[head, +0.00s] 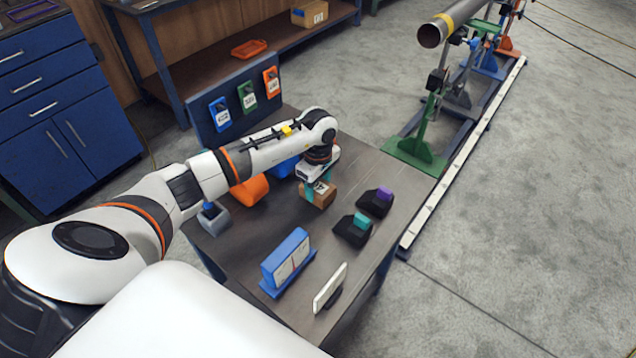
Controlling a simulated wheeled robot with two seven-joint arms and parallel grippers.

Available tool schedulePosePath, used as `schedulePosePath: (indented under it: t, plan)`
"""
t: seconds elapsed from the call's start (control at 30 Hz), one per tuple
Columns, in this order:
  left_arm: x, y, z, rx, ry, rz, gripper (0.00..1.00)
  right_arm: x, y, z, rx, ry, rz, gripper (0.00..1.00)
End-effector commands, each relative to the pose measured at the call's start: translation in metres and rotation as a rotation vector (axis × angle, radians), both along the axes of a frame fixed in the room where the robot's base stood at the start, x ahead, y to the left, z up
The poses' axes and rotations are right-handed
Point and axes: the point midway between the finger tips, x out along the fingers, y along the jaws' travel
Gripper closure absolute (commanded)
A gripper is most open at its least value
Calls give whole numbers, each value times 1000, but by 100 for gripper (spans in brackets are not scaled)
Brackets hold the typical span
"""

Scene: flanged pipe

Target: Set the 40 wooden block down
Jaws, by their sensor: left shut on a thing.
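A small wooden block (317,197) with a dark mark on its front face is at the middle of the dark table (258,258). My left gripper (318,186) points down over the block from above and is shut on it, with teal fingertips at its upper side. The block is at or just above the tabletop; I cannot tell whether it touches. The number on its face is too small to read. My right gripper is not in view.
Black holders with a purple piece (384,194) and a teal piece (361,219) stand right of the block. A blue stand (287,262) and a white panel (330,288) are nearer. Orange (250,190) and blue bins lie behind my arm. The table's front middle is clear.

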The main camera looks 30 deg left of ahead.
Motion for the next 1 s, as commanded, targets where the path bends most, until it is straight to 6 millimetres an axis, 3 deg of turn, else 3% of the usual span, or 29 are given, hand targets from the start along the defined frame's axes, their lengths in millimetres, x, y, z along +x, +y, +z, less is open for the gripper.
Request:
schedulePosePath:
  t: [0.2, 0.23, 0.33, 0.73, 1.0]
  plan:
    - [0, 0, -5, 0, -1, 0, 72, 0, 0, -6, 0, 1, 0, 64]
    - [0, 0, -3, 0, 0, 0, 41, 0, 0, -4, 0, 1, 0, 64]
    - [0, 0, -3, 0, 0, 0, 25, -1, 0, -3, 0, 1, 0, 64]
    - [1, 0, 4, 0, -1, 0, 24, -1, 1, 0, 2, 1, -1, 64]
    - [2, 1, 55, 1, -7, -1, 24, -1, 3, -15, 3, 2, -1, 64]
